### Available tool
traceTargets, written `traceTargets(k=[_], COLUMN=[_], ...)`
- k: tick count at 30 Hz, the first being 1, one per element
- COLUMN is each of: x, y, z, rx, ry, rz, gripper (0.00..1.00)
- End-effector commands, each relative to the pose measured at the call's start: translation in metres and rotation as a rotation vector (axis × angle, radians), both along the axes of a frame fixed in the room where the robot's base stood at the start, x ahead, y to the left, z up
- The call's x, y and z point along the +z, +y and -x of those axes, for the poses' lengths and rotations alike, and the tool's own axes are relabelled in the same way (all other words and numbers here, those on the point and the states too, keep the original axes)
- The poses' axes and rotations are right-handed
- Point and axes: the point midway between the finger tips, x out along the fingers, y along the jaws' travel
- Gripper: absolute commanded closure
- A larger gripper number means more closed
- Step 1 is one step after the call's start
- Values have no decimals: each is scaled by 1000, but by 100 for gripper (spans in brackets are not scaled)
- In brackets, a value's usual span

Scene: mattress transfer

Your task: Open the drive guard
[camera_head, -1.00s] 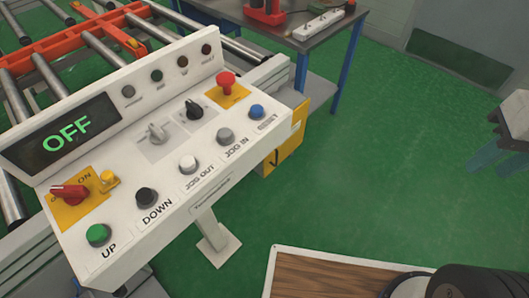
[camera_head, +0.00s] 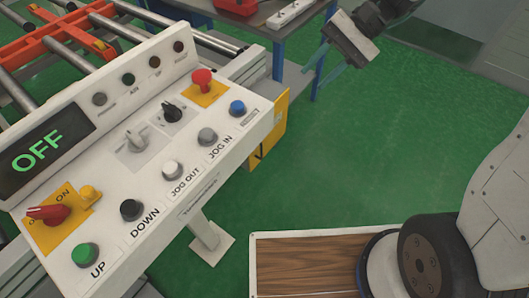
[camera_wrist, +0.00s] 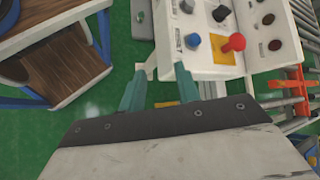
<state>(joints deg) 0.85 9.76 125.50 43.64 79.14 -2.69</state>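My gripper (camera_head: 316,65) is in the upper middle of the head view, above the green floor and right of the control console. Its two teal fingers (camera_wrist: 159,85) stand apart with nothing between them in the wrist view. A yellow panel with a black mark (camera_head: 270,132) shows behind and below the console's right end; I cannot tell for sure that it is the drive guard. A small yellow patch (camera_wrist: 167,104) shows past the fingers in the wrist view. My gripper is apart from the panel, and the console hides much of it.
The white control console (camera_head: 190,185) fills the left; its display reads OFF. Its red mushroom button (camera_head: 202,78) is near the right end. Rollers with an orange frame (camera_head: 60,50) lie behind. A table with a red tool and a power strip (camera_head: 290,12) stands beyond.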

Motion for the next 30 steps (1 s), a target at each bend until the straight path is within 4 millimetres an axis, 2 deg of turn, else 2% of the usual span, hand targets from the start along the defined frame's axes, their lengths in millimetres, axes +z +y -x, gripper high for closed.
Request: traceTargets(k=[1, 3, 8, 11, 14, 18, 23, 24, 30], x=[-16, -36, -89, -129, -174, -244, -334, -358, -463], y=[8, 18, 38, 47, 54, 59, 59, 58, 49], z=[-16, -37, -83, -108, -130, -152, -163, -163, -148], rx=[-33, -82, -207, -295, -389, -533, -710, -758, -970], ry=[57, 120, 257, 340, 417, 515, 613, 635, 713], rz=[-45, -107, -241, -318, -391, -480, -567, -585, -652], gripper=[68, 68, 68, 68, 68, 68, 68, 68, 68])
